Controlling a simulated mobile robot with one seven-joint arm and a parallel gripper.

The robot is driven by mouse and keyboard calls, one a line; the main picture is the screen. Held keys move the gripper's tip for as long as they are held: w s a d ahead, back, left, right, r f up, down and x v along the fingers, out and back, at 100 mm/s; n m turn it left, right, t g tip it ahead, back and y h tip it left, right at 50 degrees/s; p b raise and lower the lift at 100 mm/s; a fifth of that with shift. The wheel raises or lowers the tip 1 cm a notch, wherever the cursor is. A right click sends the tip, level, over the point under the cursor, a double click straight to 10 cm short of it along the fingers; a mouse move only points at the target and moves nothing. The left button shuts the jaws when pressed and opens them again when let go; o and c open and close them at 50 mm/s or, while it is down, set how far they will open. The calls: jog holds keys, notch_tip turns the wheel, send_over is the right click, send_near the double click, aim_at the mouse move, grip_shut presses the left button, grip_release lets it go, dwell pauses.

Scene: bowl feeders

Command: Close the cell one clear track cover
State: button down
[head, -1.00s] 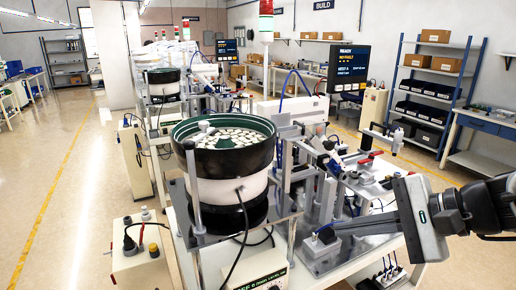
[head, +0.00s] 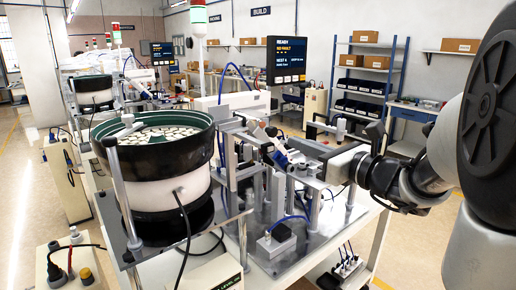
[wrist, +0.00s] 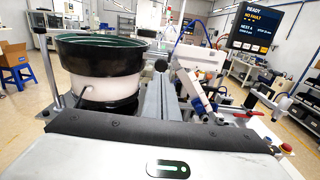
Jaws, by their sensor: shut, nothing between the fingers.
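The nearest bowl feeder (head: 150,150) is a dark bowl with a green inside full of white parts; its track runs right from the bowl. It also shows in the wrist view (wrist: 100,65). I cannot make out the clear track cover against the metal fixtures beside the bowl. My gripper (head: 305,168) is right of the bowl, over the station's fixtures, pointing left in the head view. In the wrist view its fingers (wrist: 160,75) are together and empty, just right of the bowl. What lies directly under and beyond the fingertips is hidden.
A status screen (head: 287,60) stands behind the station. In the wrist view, a blue and white cylinder fixture (wrist: 195,90) stands close to the right of the fingers. A grey connector box (head: 276,243) sits on the plate in front. A post (head: 122,190) stands left of the bowl.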

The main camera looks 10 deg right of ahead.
aim_at(274, 134)
jog(key=x, duration=0.6)
jog(key=b+x, duration=0.2)
jog(key=x, duration=1)
jog(key=shift+w+a, duration=0.15)
jog(key=shift+w, duration=0.05)
jog(key=shift+r, duration=0.25)
jog(key=shift+a, duration=0.1)
